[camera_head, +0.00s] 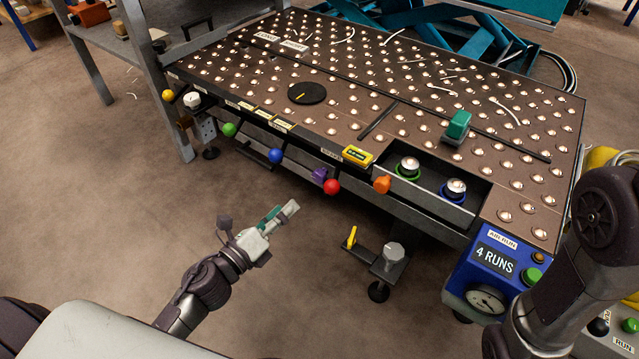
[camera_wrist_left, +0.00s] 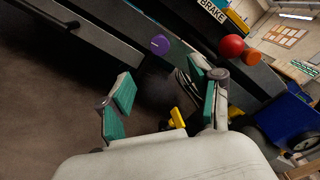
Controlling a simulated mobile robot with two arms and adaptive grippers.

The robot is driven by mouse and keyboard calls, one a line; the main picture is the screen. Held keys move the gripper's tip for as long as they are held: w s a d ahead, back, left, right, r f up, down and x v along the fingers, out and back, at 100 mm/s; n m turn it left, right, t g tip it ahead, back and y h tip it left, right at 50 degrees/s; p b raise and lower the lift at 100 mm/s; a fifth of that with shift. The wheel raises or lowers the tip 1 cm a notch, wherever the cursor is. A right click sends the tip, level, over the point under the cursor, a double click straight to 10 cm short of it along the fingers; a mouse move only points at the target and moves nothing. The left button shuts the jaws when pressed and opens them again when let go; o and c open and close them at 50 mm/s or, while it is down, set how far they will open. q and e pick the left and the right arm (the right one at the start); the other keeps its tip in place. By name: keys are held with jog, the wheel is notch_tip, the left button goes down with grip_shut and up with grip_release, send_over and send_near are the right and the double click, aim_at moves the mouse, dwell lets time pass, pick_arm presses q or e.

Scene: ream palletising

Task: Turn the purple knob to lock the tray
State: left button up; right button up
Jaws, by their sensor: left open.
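The purple knob (camera_head: 319,175) is on the front edge of the ball-studded table (camera_head: 225,60), just left of the red knob (camera_head: 331,187). In the left wrist view the purple knob (camera_wrist_left: 160,44) shows beyond my fingers, near the top middle. My left gripper (camera_head: 286,214) is open and empty, in front of and below the purple knob, clear of it. Its green-padded fingers (camera_wrist_left: 165,95) are spread apart in the left wrist view. My right arm shows at the right edge of the head view, but its gripper is out of sight. No tray is clearly identifiable.
Blue (camera_head: 275,156), green (camera_head: 229,130) and orange (camera_head: 382,184) knobs line the same edge. A yellow lever (camera_head: 351,237) and a grey knob (camera_head: 394,252) stand low to the right of my left gripper. A blue control box (camera_head: 492,268) is at the right. Floor at left is clear.

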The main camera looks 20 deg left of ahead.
aim_at(317, 179)
pick_arm(q)
jog(key=b+x, duration=0.3)
jog(key=x, duration=0.9)
jog(key=shift+w+f, duration=0.1)
jog(key=shift+w, duration=0.05)
jog(key=c, duration=1.1)
jog(key=shift+c, duration=0.2)
